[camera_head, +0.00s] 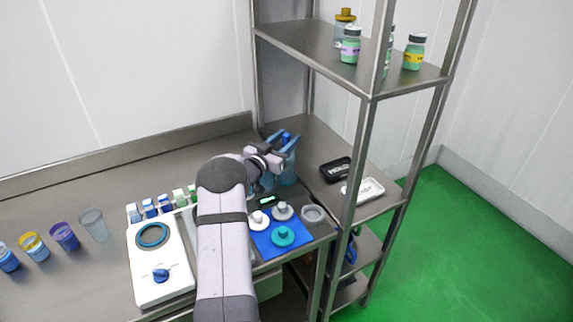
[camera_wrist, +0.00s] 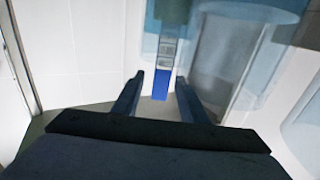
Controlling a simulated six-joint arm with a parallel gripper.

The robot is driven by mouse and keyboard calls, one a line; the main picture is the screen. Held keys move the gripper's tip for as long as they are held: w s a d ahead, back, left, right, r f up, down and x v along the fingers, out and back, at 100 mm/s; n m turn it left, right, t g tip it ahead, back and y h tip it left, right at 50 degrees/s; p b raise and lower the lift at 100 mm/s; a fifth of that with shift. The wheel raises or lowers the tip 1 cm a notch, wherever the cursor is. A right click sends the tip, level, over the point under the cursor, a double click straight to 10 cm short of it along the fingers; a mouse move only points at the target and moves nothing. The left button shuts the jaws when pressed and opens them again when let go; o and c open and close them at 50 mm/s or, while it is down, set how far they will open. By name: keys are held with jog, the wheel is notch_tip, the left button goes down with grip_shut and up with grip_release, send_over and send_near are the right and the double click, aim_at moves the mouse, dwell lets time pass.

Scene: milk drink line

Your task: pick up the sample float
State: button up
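My gripper (camera_wrist: 160,88) is open in the wrist view, its two dark fingers apart. Ahead of the fingertips is a clear upright piece with a marked scale and a solid blue end (camera_wrist: 161,86), which looks like the sample float. Its blue end shows in the gap between the fingers, with space on both sides; I cannot tell its depth. In the head view my gripper is at the far end of my arm, near light-blue clear vessels (camera_head: 289,172) by the shelf post.
A large clear bluish vessel (camera_wrist: 235,60) stands close on the right in the wrist view. A white scale (camera_head: 158,268), several cups (camera_head: 65,237) and a blue mat (camera_head: 268,250) with knobbed lids lie on the bench. A metal shelf (camera_head: 330,60) rises at the right.

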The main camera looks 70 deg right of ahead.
jog(key=shift+c, duration=0.6)
grip_shut()
jog(key=shift+r, duration=0.1)
